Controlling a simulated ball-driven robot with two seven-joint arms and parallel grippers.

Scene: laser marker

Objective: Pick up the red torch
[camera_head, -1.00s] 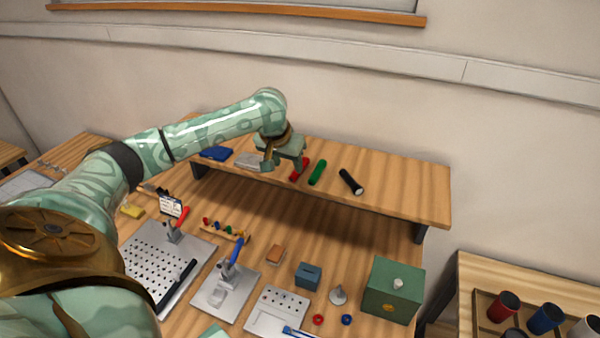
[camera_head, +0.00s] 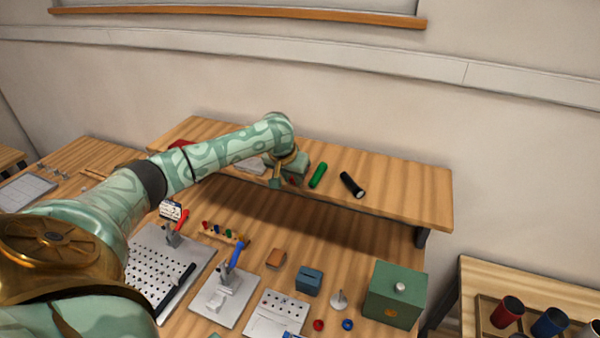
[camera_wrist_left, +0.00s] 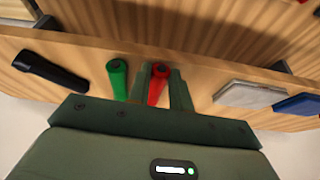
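The red torch (camera_wrist_left: 157,88) lies on the raised wooden shelf. In the left wrist view it is between the two fingers of my left gripper (camera_wrist_left: 160,80), with a narrow gap showing on its right side. The gripper looks open around it, not closed on it. My right gripper is not in view.
A green torch (camera_head: 318,175) lies close beside, and a black torch (camera_head: 352,184) lies further right on the shelf (camera_head: 410,197). A grey flat block (camera_wrist_left: 248,94) and a blue one (camera_wrist_left: 300,103) are on the other side. The bench below holds clamps and a green box (camera_head: 393,294).

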